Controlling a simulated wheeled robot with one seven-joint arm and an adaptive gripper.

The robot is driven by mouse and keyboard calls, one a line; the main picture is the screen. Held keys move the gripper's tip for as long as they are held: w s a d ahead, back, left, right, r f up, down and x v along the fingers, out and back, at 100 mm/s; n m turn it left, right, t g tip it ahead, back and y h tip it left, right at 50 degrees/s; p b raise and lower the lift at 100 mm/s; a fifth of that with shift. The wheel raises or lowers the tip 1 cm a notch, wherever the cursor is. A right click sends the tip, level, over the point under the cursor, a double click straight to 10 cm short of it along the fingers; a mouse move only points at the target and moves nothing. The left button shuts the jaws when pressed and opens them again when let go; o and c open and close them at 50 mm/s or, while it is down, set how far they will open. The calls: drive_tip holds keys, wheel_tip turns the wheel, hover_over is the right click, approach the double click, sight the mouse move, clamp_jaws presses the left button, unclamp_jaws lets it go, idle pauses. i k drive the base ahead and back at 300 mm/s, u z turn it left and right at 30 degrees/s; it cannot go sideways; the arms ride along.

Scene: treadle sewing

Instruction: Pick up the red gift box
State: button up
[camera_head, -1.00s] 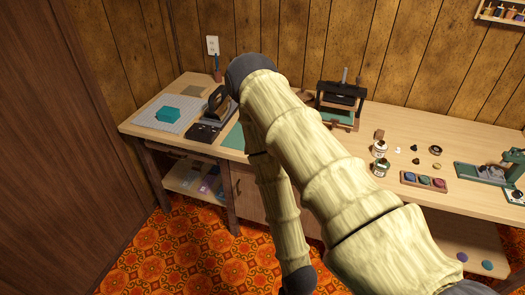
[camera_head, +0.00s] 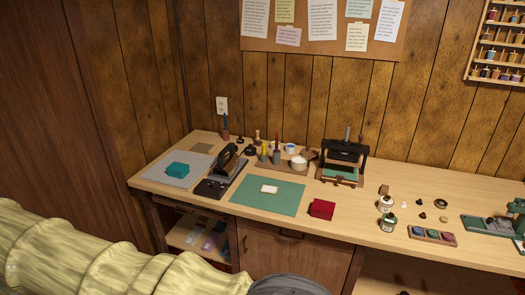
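The red gift box (camera_head: 321,209) sits on the wooden worktop (camera_head: 405,258) near its front edge, just right of the green cutting mat. It looks closed and upright, with nothing touching its top. My arm crosses the lower left of the picture, below and in front of the worktop. My gripper is outside the picture, so its opening and anything in it are hidden.
The green mat (camera_head: 285,196) bears a small pale card. A teal box (camera_head: 177,170) lies on a grey grid mat at left. A black press (camera_head: 343,160) stands behind the red box. Two small bottles and an ink-pad tray (camera_head: 432,236) are to its right.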

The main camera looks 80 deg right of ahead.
sight(320, 209)
drive_tip(key=u, duration=0.3)
drive_tip(key=k, duration=1.9)
drive_tip(key=z, duration=1.4)
